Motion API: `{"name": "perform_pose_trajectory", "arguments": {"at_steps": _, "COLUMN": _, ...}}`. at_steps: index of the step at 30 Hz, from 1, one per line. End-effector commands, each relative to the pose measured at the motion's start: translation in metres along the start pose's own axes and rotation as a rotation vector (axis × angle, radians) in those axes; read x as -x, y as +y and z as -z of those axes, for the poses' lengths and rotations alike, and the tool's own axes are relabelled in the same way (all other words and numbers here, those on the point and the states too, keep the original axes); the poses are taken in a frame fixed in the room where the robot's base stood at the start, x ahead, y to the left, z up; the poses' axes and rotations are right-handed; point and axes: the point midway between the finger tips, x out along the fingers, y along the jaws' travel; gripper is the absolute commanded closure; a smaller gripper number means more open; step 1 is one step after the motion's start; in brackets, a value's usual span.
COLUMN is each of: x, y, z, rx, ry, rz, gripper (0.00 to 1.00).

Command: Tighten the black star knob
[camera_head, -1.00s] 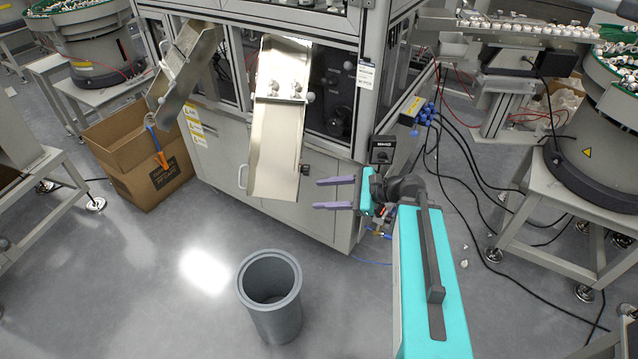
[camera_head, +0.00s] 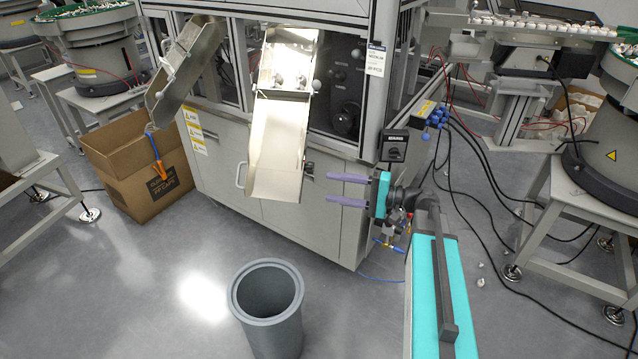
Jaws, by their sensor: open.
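A small black knob (camera_head: 309,170) sits at the right edge of the metal chute (camera_head: 278,140), on the front of the machine cabinet. It is too small here to tell its star shape or how tight it is. My gripper (camera_head: 328,188) has two purple fingers pointing left, spread apart and with nothing between them. The fingertips are a little right of and below the knob in the picture, apart from it.
A grey bin (camera_head: 268,318) stands on the floor below the chute. A cardboard box (camera_head: 140,175) stands at the left. A black switch box (camera_head: 394,146) is on the cabinet corner above my gripper. Cables (camera_head: 470,200) run across the floor at right.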

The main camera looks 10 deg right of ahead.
Motion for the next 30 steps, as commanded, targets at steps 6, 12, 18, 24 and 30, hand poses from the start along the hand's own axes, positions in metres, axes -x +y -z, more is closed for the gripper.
{"name": "perform_pose_trajectory", "arguments": {"at_steps": 6, "x": 0.004, "y": 0.018, "z": 0.019, "rx": 0.256, "ry": -0.004, "rz": 0.074, "gripper": 0.51}}
{"name": "perform_pose_trajectory", "arguments": {"at_steps": 12, "x": 0.009, "y": 0.026, "z": 0.034, "rx": 0.495, "ry": 0.007, "rz": 0.143, "gripper": 0.51}}
{"name": "perform_pose_trajectory", "arguments": {"at_steps": 18, "x": 0.016, "y": 0.034, "z": 0.048, "rx": 0.736, "ry": 0.035, "rz": 0.211, "gripper": 0.51}}
{"name": "perform_pose_trajectory", "arguments": {"at_steps": 24, "x": 0.024, "y": 0.042, "z": 0.061, "rx": 0.976, "ry": 0.077, "rz": 0.277, "gripper": 0.51}}
{"name": "perform_pose_trajectory", "arguments": {"at_steps": 30, "x": 0.034, "y": 0.050, "z": 0.074, "rx": 1.216, "ry": 0.136, "rz": 0.340, "gripper": 0.51}}
